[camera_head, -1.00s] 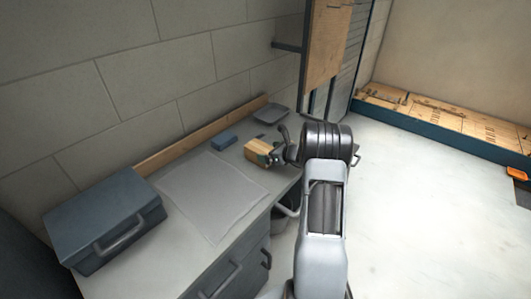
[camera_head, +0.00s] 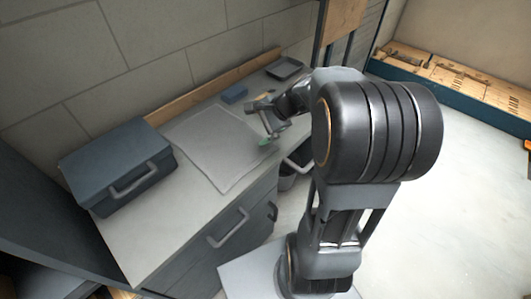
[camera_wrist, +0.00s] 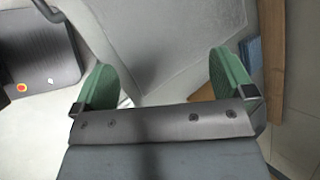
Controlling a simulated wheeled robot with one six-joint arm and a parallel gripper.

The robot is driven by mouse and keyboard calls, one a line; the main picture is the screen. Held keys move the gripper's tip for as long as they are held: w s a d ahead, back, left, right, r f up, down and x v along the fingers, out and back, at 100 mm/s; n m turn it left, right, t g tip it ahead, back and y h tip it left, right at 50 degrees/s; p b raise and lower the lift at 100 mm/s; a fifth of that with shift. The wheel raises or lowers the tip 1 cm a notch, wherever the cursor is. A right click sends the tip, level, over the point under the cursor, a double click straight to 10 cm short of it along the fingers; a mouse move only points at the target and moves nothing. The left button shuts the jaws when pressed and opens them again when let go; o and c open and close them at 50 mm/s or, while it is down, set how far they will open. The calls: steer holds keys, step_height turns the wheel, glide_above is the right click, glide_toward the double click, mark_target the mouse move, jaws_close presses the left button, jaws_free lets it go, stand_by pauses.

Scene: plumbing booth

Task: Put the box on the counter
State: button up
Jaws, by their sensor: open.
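The box, tan wood-coloured, is mostly hidden behind my gripper (camera_head: 266,124) in the head view, where only a small tan patch (camera_head: 266,96) shows near the counter's far end. In the wrist view a tan patch (camera_wrist: 204,93) shows just past the gripper's front plate, between the fingers. My gripper (camera_wrist: 165,72) is open, its two green fingers wide apart, low over the counter (camera_head: 118,228). Whether the fingers touch the box is hidden, and so is how it rests.
A dark toolbox (camera_head: 117,168) stands at the counter's near left. A grey mat (camera_head: 212,143) lies mid-counter. A small blue block (camera_head: 233,94) and a dark tray (camera_head: 285,68) lie farther back. A wooden strip (camera_head: 200,92) runs along the wall. Drawer handles (camera_head: 228,228) stick out in front.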

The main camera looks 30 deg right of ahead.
steer(key=s+a+r+n+h, duration=0.1)
steer(key=s+a+n+h, duration=0.1)
steer(key=s+n, duration=0.5)
steer(key=s+a+r+n+g+h, duration=0.1)
steer(key=s+a+n+h, duration=0.2)
steer(key=s+n, duration=0.4)
steer(key=shift+r+n+h, duration=0.4)
steer(key=shift+n+h, duration=0.3)
steer(key=shift+n, duration=0.3)
steer(key=shift+s, duration=0.1)
steer(key=shift+c, duration=0.2)
